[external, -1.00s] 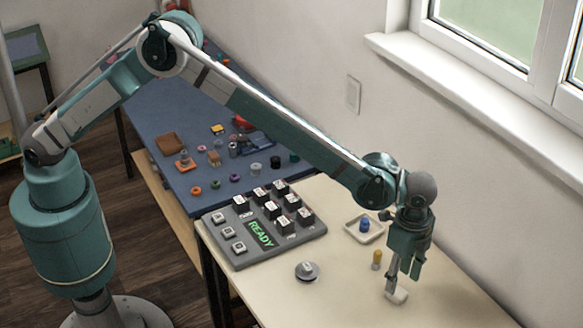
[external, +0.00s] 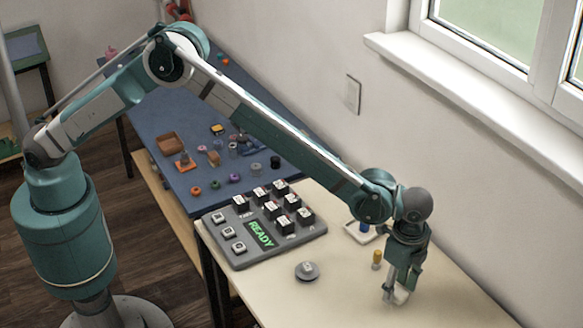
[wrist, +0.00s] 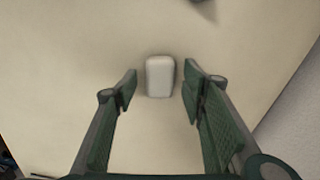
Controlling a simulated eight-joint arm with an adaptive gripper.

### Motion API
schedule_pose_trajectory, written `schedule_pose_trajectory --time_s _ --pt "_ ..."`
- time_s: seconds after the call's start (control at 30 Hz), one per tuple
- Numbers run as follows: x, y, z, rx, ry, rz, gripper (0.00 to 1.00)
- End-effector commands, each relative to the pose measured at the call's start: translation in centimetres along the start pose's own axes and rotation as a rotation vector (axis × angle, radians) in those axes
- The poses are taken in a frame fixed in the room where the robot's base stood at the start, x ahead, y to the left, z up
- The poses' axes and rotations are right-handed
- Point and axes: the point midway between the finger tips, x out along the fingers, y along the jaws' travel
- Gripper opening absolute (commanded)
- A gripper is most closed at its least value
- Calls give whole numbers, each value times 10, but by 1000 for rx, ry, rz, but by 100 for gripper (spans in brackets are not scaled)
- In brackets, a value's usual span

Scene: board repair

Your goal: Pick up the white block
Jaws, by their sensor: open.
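The white block (wrist: 160,77) is a small rounded piece lying on the cream table. In the wrist view it sits between the tips of my two green fingers, with a gap on each side. My gripper (external: 396,292) is open and points down over the block near the table's right side. In the external view the block (external: 402,295) is partly hidden by the fingers.
A round grey knob (external: 307,271) and a keypad panel reading READY (external: 262,262) are to the left. The front table area is clear.

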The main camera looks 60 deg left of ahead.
Motion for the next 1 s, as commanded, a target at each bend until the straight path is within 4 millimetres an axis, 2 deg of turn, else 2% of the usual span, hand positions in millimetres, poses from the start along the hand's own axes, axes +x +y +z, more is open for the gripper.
schedule_pose_trajectory --time_s 0.07,0.3,0.73,1.0 --pt "0 0 0 0 0 0 41" --pt "0 0 0 0 0 0 12" --pt "-5 0 0 0 0 0 12" --pt "-34 0 0 0 0 0 12"
